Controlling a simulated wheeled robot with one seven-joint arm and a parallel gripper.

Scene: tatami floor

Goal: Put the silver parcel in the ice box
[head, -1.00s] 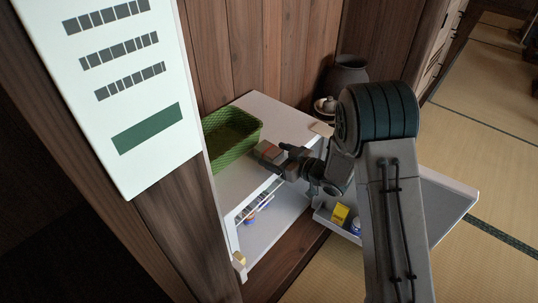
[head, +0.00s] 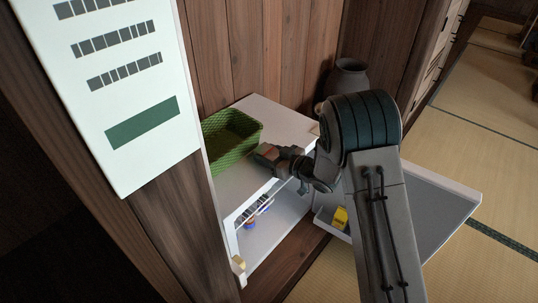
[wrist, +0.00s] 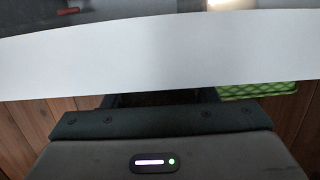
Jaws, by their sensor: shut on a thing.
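My gripper (head: 276,160) is in front of the green basket, over the top of the ice box, and is shut on a small block. The block (head: 264,151) looks grey-brown and slightly shiny. I take it for the silver parcel; my fingers hide part of it. The ice box (head: 275,111) is a low white cabinet with its front open and its door (head: 455,201) swung out to the right. In the wrist view a broad white panel (wrist: 150,55) spans the picture; the parcel and fingertips cannot be made out there.
A green woven basket (head: 233,153) stands on the ice box top; it also shows in the wrist view (wrist: 270,90). A yellow item (head: 340,217) is in the door, and a small blue-and-red item (head: 250,223) is inside. A dark vase (head: 347,78) stands behind. Tatami lies to the right.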

